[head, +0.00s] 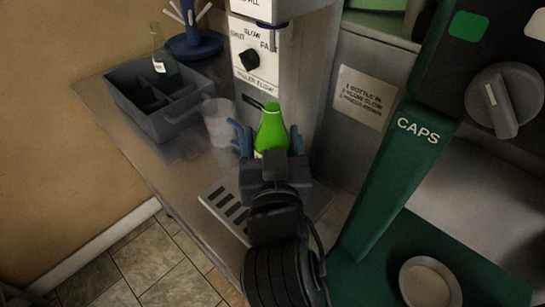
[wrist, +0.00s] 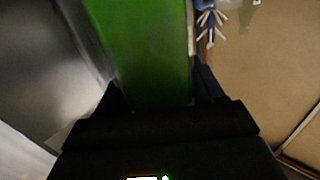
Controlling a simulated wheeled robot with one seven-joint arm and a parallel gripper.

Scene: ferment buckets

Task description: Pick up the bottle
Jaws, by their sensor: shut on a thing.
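A bright green bottle (head: 271,130) stands roughly upright between the blue fingers of my gripper (head: 270,142) in the head view. My gripper is shut on it. The bottle's lower part is hidden behind my wrist. In the wrist view the green bottle (wrist: 140,50) fills the upper middle, with the dark fingers of my gripper (wrist: 158,90) on both sides of it. The bottle is in front of the filler machine (head: 290,80), over the counter near the slotted drip tray (head: 222,213). I cannot tell whether its base touches anything.
Left of the bottle are a clear measuring jug (head: 218,122) and a grey divided crate (head: 165,125) holding a clear bottle (head: 158,50). A blue pegged stand (head: 190,44) is behind. A green capping machine (head: 385,190) marked CAPS and a round dish (head: 430,283) are at right.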

